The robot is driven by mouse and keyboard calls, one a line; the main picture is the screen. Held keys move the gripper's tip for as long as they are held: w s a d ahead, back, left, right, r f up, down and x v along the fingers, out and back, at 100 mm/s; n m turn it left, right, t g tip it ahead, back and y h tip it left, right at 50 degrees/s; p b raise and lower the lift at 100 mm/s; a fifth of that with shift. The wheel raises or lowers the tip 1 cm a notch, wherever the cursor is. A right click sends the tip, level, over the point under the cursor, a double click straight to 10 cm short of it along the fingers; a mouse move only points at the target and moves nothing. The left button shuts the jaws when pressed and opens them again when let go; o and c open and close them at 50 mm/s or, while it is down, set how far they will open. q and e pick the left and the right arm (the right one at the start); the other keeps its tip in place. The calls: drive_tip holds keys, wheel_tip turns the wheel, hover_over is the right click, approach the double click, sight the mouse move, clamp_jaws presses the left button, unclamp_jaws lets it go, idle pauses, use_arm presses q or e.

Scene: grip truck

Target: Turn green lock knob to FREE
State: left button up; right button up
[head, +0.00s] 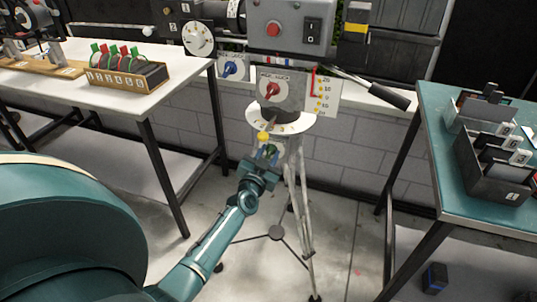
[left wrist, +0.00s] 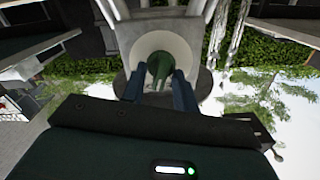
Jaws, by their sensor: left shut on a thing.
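The green lock knob (head: 271,150) sits on a small label plate low on the tripod-mounted camera head, below the white dial. In the left wrist view the green knob (left wrist: 160,67) stands in front of a round pale disc, between my two blue fingers. My left gripper (head: 267,159) reaches up to it from below and is shut on it; its fingers also show in the left wrist view (left wrist: 164,82). The lettering around the green knob is too small to read, so its setting cannot be told. My right gripper is not in view.
A red knob (head: 270,90) and the white dial (head: 281,121) are just above. A blue knob (head: 229,68) is to the upper left. A black handle (head: 388,95) sticks out right. Tripod legs (head: 304,215) stand below. Tables (head: 160,98) flank both sides.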

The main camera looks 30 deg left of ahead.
use_arm(q)
drive_tip(key=n, duration=0.4)
drive_tip(key=shift+a+n, duration=0.1)
drive_tip(key=shift+n, duration=0.2)
drive_tip(key=shift+a+n, duration=0.1)
drive_tip(key=shift+n, duration=2.2)
drive_tip(key=shift+f, duration=0.1)
drive_tip(key=o, duration=0.6)
drive_tip(key=shift+s, duration=0.1)
